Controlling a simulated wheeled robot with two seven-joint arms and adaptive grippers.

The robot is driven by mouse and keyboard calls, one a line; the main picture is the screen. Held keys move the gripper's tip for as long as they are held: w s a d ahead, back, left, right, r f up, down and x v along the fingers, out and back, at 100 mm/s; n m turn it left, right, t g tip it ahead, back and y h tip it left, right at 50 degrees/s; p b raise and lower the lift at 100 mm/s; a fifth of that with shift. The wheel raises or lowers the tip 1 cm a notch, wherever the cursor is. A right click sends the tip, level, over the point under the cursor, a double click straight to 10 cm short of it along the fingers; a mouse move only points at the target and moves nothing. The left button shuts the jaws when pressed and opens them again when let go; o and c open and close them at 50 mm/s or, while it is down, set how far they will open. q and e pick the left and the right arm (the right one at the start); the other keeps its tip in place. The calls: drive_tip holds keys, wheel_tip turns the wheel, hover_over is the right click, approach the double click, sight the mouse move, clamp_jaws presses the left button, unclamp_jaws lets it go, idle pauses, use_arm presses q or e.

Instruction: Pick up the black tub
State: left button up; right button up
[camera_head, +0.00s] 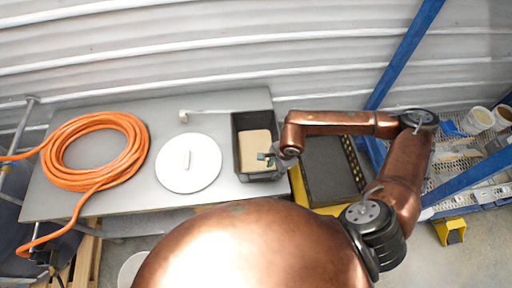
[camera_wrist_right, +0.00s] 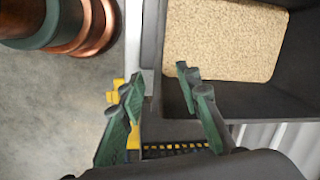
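The black tub (camera_head: 252,121) stands on the grey table, at its right end. A tan block of material (camera_head: 254,150) lies inside it. My right gripper (camera_head: 267,157) is at the tub's near right part. In the right wrist view, the gripper (camera_wrist_right: 158,78) is open, with its two green-padded fingers apart. A wall of the tub (camera_wrist_right: 270,100) shows between the fingertips, one finger on the outer side and one over the inside. I cannot tell whether either finger touches the wall. My left gripper is not in view.
A white round lid (camera_head: 203,172) with a handle lies left of the tub on the grey table (camera_head: 140,197). A coiled orange hose (camera_head: 137,160) lies further left. A dark-topped yellow stand (camera_head: 325,166) is right of the tub. Blue posts (camera_head: 402,55) rise at the right.

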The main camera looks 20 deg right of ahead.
wheel_tip(320, 180, down, 3)
drive_tip(key=shift+w+a+r, duration=0.1)
drive_tip(key=shift+r, duration=0.1)
clamp_jaws()
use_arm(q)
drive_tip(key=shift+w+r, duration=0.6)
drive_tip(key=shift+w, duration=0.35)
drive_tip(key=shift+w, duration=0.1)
